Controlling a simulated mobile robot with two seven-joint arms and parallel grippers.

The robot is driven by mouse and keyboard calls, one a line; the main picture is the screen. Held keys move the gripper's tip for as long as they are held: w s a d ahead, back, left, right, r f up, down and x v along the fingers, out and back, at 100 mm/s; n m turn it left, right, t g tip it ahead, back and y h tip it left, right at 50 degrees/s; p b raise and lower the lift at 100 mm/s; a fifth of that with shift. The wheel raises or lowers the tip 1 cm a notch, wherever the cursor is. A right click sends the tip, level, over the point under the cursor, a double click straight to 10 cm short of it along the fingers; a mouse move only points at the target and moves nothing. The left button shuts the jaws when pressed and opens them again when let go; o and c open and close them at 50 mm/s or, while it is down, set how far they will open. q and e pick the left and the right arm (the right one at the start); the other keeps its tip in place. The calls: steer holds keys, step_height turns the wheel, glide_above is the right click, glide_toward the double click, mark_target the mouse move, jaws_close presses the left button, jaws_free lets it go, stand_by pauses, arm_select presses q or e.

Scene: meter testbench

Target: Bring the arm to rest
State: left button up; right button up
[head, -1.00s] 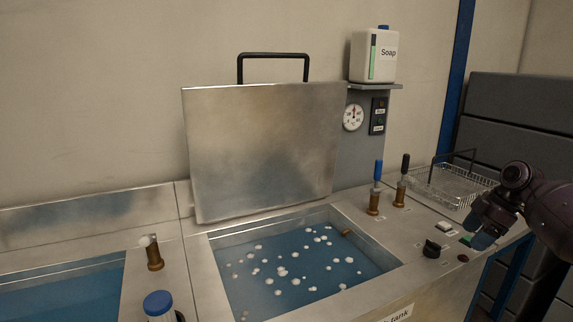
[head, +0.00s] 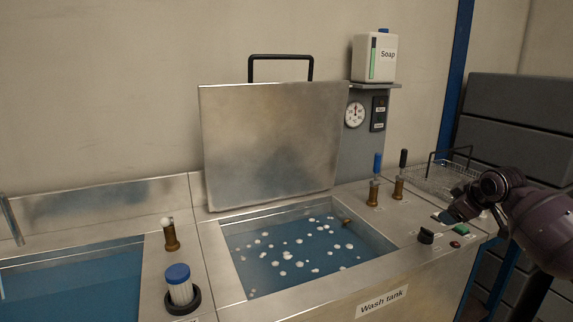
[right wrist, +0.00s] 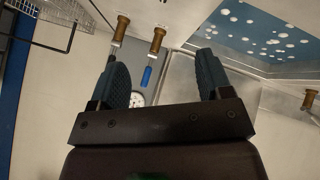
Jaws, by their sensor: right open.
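My right gripper (head: 447,217) is at the right of the head view, above the bench's control panel, near the black knob and the buttons. In the right wrist view its two blue-grey fingers (right wrist: 164,75) stand wide apart with nothing between them. My left gripper is in neither view.
The wash tank (head: 375,262) holds blue water with white floating bits, and its metal lid (head: 270,145) stands open. Two valves (head: 373,190), a black knob (head: 426,236), a green button (head: 459,229) and a wire basket (head: 440,180) are near the right arm. A soap bottle (head: 374,60) sits on a shelf.

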steer(key=s+a+f+m+t+y, duration=0.2)
steer(key=s+a+f+t, duration=0.3)
steer(key=s+a+f, duration=0.85)
steer(key=s+a+f+m+g+h, duration=0.1)
steer(key=s+f, duration=0.5)
steer(key=s, duration=0.4)
steer(key=s+a+f+m+h, duration=0.1)
steer(key=s+f+m, duration=0.1)
steer(key=s+f, duration=0.4)
steer(key=s+a+f+m+g+h, duration=0.1)
steer(key=s+f, duration=0.5)
steer(key=s, duration=1)
steer(key=shift+s+a+m+g+p, duration=0.2)
steer(key=shift+a+m+g+p, duration=0.15)
steer(key=shift+m, duration=0.35)
steer(key=shift+f, duration=0.1)
